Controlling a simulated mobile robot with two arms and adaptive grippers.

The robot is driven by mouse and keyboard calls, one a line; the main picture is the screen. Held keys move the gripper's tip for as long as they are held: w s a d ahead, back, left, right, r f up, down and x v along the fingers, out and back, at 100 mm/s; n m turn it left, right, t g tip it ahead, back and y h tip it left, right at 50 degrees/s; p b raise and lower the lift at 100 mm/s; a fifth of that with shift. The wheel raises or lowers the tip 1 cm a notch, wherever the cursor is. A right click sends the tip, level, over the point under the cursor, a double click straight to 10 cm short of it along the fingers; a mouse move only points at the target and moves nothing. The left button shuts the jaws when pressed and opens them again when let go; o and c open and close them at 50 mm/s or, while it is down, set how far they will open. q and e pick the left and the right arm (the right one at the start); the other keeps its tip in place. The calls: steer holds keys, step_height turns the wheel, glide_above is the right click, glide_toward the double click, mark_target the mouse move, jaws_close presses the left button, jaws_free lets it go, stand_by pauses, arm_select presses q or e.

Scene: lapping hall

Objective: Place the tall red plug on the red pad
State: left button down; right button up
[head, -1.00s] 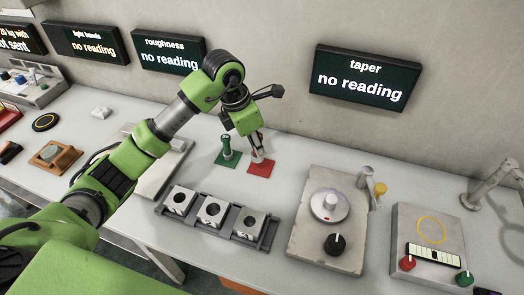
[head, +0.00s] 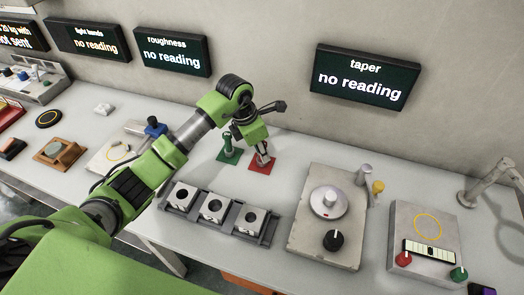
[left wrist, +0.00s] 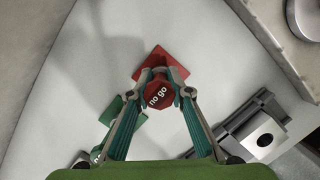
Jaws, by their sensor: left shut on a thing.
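My left gripper (head: 263,158) is shut on the tall red plug, whose red top marked "no go" (left wrist: 158,95) sits between the fingertips in the left wrist view. In the head view the fingers mostly hide the plug. The plug is at the red pad (head: 260,168), which also shows beyond the plug in the left wrist view (left wrist: 151,60). I cannot tell whether the plug's base touches the pad. My right gripper does not show.
A green plug (head: 229,146) stands on a green pad (head: 226,159) just left. A rack (head: 240,235) with several bored blocks is in front. A plate (head: 301,245) with a round disc and black knob stands to the right. Bare table lies between.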

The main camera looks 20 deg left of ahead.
arm_select(q)
steer(key=c, duration=1.8)
jaws_free()
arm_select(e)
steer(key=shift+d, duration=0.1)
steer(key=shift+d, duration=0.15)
arm_select(q)
steer(key=shift+r+p, duration=0.3)
steer(key=shift+p, duration=0.05)
steer(key=b+v, duration=0.2)
steer(key=v, duration=0.9)
steer(key=shift+s+a+r, duration=0.15)
steer(key=shift+r, duration=0.2)
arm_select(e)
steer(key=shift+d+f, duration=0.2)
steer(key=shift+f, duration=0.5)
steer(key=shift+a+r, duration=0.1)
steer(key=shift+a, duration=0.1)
